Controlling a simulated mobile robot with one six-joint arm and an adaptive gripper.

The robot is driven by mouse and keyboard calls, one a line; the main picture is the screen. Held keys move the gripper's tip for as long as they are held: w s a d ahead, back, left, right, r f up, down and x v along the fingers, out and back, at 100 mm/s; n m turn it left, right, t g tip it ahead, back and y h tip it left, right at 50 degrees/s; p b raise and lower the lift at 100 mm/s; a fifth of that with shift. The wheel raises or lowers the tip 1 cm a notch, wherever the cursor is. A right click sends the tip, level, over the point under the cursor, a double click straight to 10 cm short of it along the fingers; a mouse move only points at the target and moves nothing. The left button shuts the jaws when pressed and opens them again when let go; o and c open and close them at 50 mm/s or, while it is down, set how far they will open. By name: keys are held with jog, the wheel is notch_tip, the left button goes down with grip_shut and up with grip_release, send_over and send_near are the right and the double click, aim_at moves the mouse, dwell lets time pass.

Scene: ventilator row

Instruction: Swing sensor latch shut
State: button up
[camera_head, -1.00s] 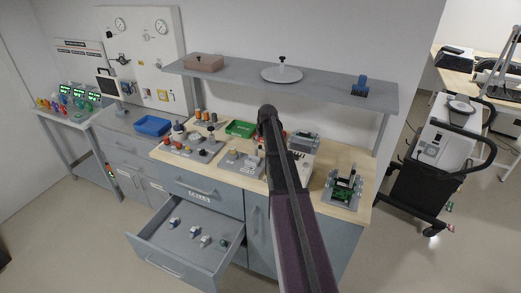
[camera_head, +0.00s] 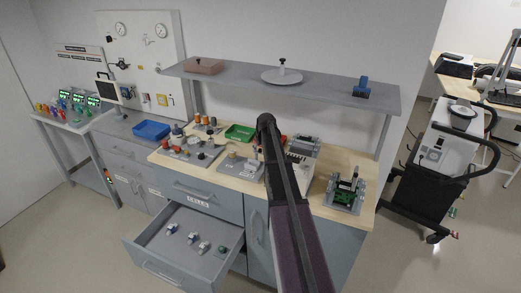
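My arm reaches up and forward from the bottom of the head view over the wooden workbench (camera_head: 230,176). My gripper is hidden behind my own arm, so its fingers cannot be seen. I cannot make out the sensor latch for certain. Several small fixtures stand on the bench: a grey plate with small parts (camera_head: 240,167) just left of my arm, a light-coloured device (camera_head: 298,157) partly hidden behind my arm, and a green circuit board fixture (camera_head: 344,190) at the right end.
An open drawer (camera_head: 165,262) with several small parts juts out at the front left. A grey shelf (camera_head: 320,88) spans above the bench. A blue tray (camera_head: 151,130) and a green tray (camera_head: 240,132) sit farther left. A black-handled cart (camera_head: 435,170) stands right.

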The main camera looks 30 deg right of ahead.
grip_shut()
jog(key=shift+a+m, duration=0.1)
jog(key=shift+m, duration=0.3)
jog(key=m, duration=0.2)
jog(key=m+h, duration=0.1)
jog(key=shift+s+a+m+g+h, duration=0.1)
jog(key=shift+a+m+g+h, duration=0.2)
jog(key=shift+a+m+g, duration=0.1)
jog(key=m, duration=0.2)
jog(key=a+m+g+h, duration=0.1)
jog(key=m, duration=0.3)
jog(key=m+g, duration=0.1)
jog(key=m, duration=0.1)
jog(key=w+m+g+h, duration=0.1)
jog(key=shift+a, duration=0.35)
jog(key=shift+w+a+m+g, duration=0.1)
jog(key=shift+m+g, duration=0.2)
jog(key=shift+m, duration=0.6)
jog(key=shift+w+a+m+g, duration=0.1)
jog(key=shift+m+g, duration=0.2)
jog(key=shift+m, duration=0.6)
jog(key=shift+s, duration=0.1)
